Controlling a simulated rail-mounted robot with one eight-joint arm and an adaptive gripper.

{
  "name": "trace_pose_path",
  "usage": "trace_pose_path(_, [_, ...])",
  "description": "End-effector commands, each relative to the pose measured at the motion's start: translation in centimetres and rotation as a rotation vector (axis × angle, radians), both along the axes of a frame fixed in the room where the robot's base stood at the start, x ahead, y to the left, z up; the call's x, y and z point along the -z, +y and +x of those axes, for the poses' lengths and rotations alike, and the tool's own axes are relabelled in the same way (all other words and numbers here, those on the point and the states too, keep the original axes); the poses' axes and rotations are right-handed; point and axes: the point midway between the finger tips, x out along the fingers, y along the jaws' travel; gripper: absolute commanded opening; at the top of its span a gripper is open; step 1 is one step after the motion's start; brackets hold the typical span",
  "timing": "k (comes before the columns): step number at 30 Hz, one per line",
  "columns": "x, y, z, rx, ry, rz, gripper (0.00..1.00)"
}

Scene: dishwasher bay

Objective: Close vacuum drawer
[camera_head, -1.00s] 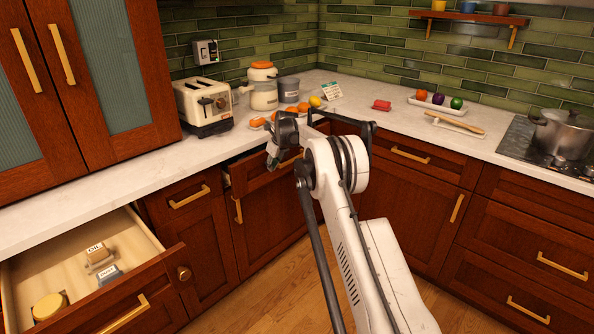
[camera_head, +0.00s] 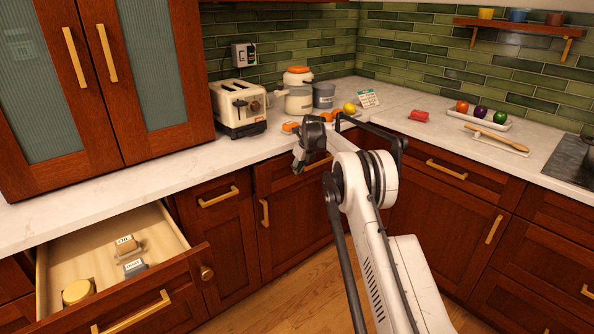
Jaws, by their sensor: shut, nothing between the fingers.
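A wooden drawer with a brass handle (camera_head: 132,313) stands pulled open at the lower left. Inside its pale tray (camera_head: 75,248) are a round yellow-lidded jar (camera_head: 78,291) and two small labelled containers (camera_head: 127,245). My gripper (camera_head: 298,166) is shut and empty, in front of the upper drawer (camera_head: 270,178) below the toaster side of the counter. That drawer's front looks flush or nearly so, and my gripper partly hides it. I cannot tell whether the fingers touch it. I cannot tell from any label which drawer is the vacuum drawer.
A toaster (camera_head: 238,108), a white jar with an orange lid (camera_head: 298,90) and fruit stand on the white counter. A shut drawer (camera_head: 217,200) lies between the open drawer and my gripper. The wooden floor (camera_head: 300,292) is clear.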

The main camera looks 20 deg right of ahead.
Motion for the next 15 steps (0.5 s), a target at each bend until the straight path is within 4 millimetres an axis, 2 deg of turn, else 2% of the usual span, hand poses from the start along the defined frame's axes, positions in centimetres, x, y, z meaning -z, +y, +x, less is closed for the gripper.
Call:
trace_pose_path(10, [0.0,-1.1,-3.4,-0.001,0.000,0.000,0.00])
trace_pose_path(15, [-3.9,-1.6,-4.5,-0.001,0.000,0.001,0.00])
